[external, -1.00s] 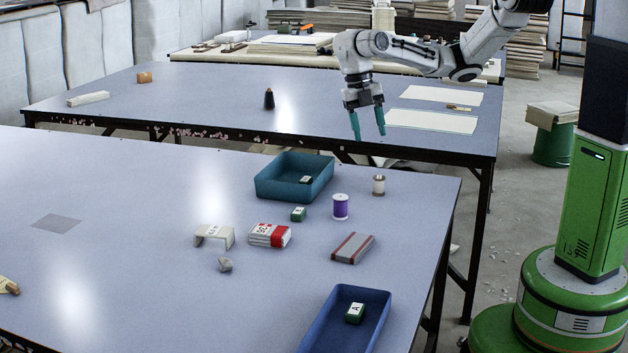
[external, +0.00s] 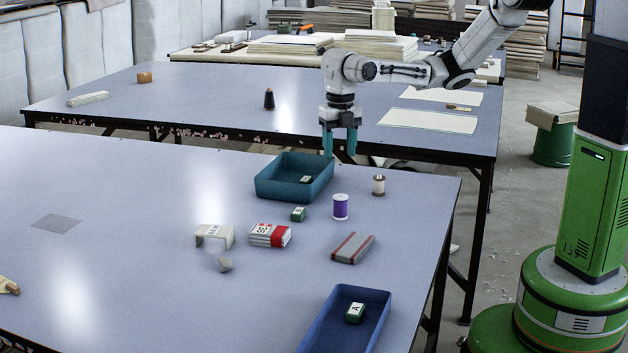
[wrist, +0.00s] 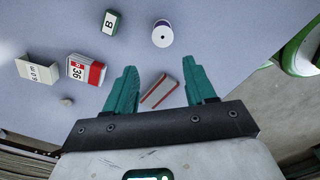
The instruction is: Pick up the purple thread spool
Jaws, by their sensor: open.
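The purple thread spool (external: 341,207) stands upright on the near table, right of the teal tray's front corner. The fingers (wrist: 162,80) also show spread in the wrist view.
The teal tray (external: 268,190) holds a small green block. Near the spool are a brown-and-white spool (external: 378,185), a green block (external: 298,214), a red-white box (external: 269,235) and a grey red-striped block (external: 352,247). A blue tray (external: 322,320) lies in front. The table's left is mostly clear.

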